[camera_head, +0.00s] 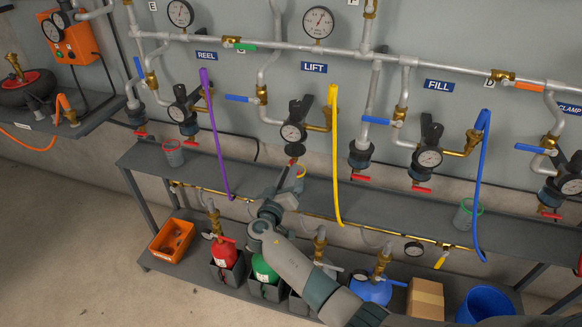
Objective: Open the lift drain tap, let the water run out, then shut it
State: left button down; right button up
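The LIFT label (314,67) is on the wall panel at upper middle. Below it hangs the lift filter-regulator with its round gauge (292,132) and dark bowl (295,149). The lift drain tap is at the bottom of this bowl, small and largely hidden by my gripper, so its handle position is unclear. My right gripper (292,167) comes up from the lower right, with its fingertips just below the bowl, at or close to the tap. Whether it touches or grips the tap cannot be told. A cup with a yellow rim (300,173) stands behind the gripper. No water is visible. My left gripper is out of view.
Similar units with red drain handles hang under REEL (206,56) and FILL (438,85). A yellow hose (335,160) hangs just right of the gripper, a purple hose (215,140) to the left. The grey shelf (390,205) runs below, with bottles and bins beneath.

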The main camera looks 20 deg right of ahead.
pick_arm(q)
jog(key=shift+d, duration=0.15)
pick_arm(e)
jog(key=shift+x, duration=1.2)
grip_shut()
